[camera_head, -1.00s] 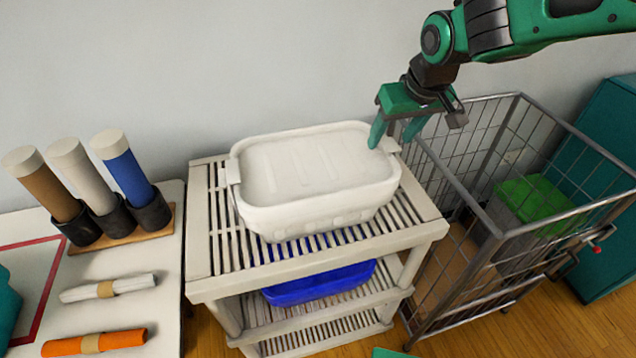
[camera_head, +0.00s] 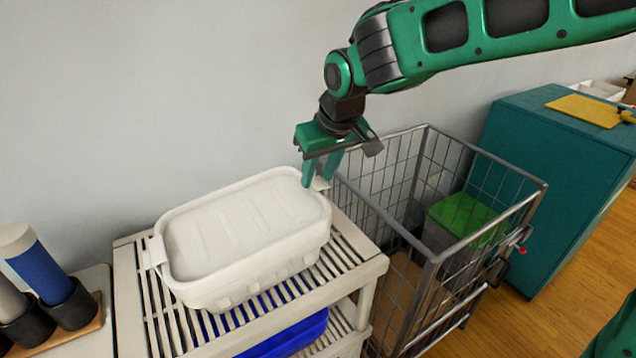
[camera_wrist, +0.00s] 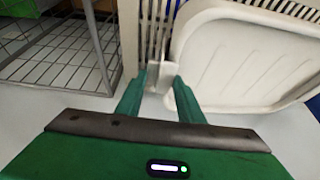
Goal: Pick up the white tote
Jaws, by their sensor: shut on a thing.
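The white tote (camera_head: 245,225) is a rectangular tub with a rounded rim and small end handles. It is on or just above the top of the slatted shelf unit; I cannot tell whether its base touches. My gripper (camera_head: 318,182) points down at the tote's right end and is shut on the handle there. In the wrist view, the fingertips (camera_wrist: 159,76) close around the pale handle tab, and the tote (camera_wrist: 235,55) extends to the right. The left-end handle is free.
The cream shelf unit (camera_head: 375,273) holds a blue bin (camera_head: 290,338) on a lower level. A wire cage cart (camera_head: 432,258) with a green-lidded box (camera_head: 462,215) stands close on the right. A teal cabinet (camera_head: 545,150) is beyond it. Dark tube holders (camera_head: 70,308) stand at left.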

